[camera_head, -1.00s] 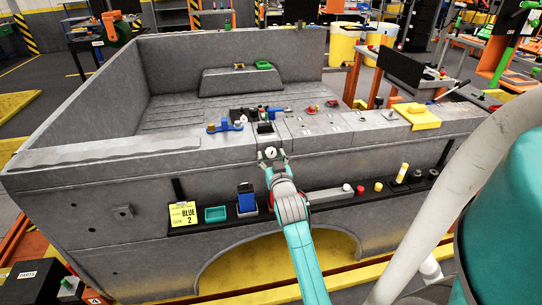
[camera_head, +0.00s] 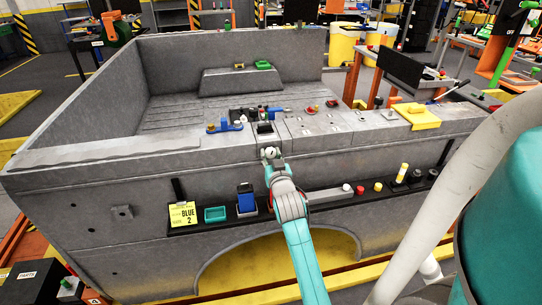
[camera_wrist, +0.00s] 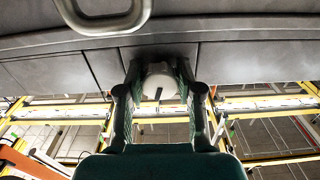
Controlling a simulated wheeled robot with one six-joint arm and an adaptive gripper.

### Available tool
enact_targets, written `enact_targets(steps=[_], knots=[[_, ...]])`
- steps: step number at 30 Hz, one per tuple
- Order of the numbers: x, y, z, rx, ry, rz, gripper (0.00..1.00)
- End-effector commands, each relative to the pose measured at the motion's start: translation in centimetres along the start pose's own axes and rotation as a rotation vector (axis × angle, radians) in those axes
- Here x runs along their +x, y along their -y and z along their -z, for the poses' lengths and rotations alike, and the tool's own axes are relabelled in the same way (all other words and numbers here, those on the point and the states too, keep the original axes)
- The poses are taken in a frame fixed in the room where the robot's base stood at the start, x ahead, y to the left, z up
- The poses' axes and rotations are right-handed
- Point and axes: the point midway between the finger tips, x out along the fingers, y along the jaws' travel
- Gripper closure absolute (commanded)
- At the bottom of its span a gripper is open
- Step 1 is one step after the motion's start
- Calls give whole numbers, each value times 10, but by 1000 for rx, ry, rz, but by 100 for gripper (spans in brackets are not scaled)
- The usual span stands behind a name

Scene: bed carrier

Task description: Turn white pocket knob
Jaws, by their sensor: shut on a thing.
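The white knob (camera_head: 270,152) sits on the upper side face of the grey truck bed, just under the rail top. In the wrist view the white knob (camera_wrist: 160,82) is round, with a dark pointer line running downward on its face. My gripper (camera_head: 271,158) reaches it from the front. In the wrist view my gripper (camera_wrist: 160,72) has one dark finger on each side of the knob, shut on it. The fingers hide the knob's sides.
The grey truck bed (camera_head: 110,215) fills the middle. A grey loop handle (camera_wrist: 103,22) hangs near my gripper.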

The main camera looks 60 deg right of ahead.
Motion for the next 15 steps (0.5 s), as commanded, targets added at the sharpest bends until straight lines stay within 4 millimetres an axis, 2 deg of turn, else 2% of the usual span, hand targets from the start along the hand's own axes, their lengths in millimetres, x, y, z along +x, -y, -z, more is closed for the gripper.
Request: enact_targets(steps=[8, 15], knots=[[0, 1, 0, 163, 0, 0, 99], [0, 2, 0, 384, 0, 0, 99]])
